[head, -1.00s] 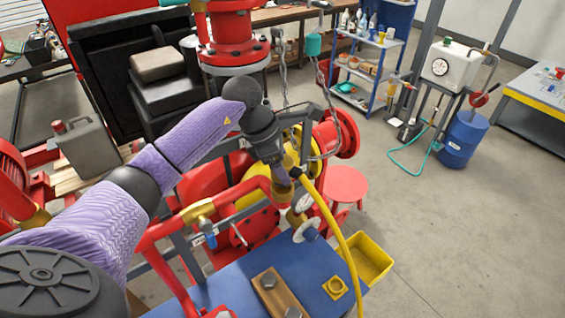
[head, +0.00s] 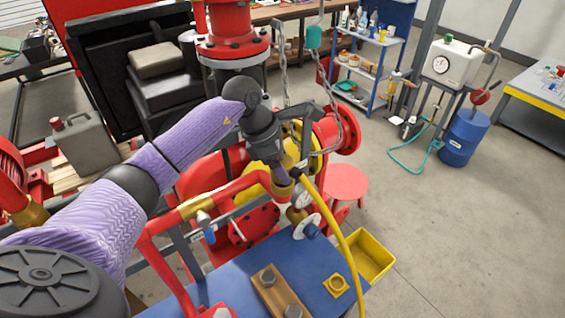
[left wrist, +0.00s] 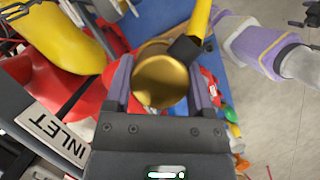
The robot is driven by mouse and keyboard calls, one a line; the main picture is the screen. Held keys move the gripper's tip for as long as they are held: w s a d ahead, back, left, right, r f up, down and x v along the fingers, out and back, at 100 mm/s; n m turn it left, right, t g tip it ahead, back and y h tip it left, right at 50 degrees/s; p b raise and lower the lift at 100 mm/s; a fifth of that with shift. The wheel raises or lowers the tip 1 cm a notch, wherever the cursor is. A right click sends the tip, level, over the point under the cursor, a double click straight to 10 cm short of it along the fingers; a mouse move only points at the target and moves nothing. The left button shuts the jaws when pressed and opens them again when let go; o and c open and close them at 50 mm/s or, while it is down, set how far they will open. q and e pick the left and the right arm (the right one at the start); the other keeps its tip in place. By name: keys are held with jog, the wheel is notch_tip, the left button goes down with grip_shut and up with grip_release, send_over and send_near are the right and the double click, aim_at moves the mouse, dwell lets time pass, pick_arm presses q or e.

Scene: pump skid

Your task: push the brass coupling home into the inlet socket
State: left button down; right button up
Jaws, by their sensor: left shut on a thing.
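My left gripper (head: 283,176) is shut on the brass coupling (left wrist: 160,78), which sits between its two fingers in the left wrist view. The yellow hose (head: 334,212) leaves the coupling to the right and hangs down past the blue bench; it also shows in the left wrist view (left wrist: 200,18). In the head view the gripper points down above the brass fittings and round gauge (head: 303,200) of the skid's piping. The inlet socket is hidden behind gripper and coupling, so I cannot tell how deep the coupling sits. A white INLET plate (left wrist: 55,130) shows beside the gripper.
Red pipe (head: 225,195) with a blue-handled valve runs left of the gripper. A chain (head: 350,135) hangs just behind it. The blue bench top (head: 235,285) carries a wooden block with bolts. A yellow bin (head: 370,257) stands right. Floor farther right is mostly clear.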

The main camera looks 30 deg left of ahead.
pick_arm(q)
jog(key=shift+f+b, duration=0.55)
jog(key=shift+f, duration=0.05)
grip_release()
jog(key=b+v, duration=0.1)
jog(key=v, duration=0.9)
jog(key=shift+b, duration=0.4)
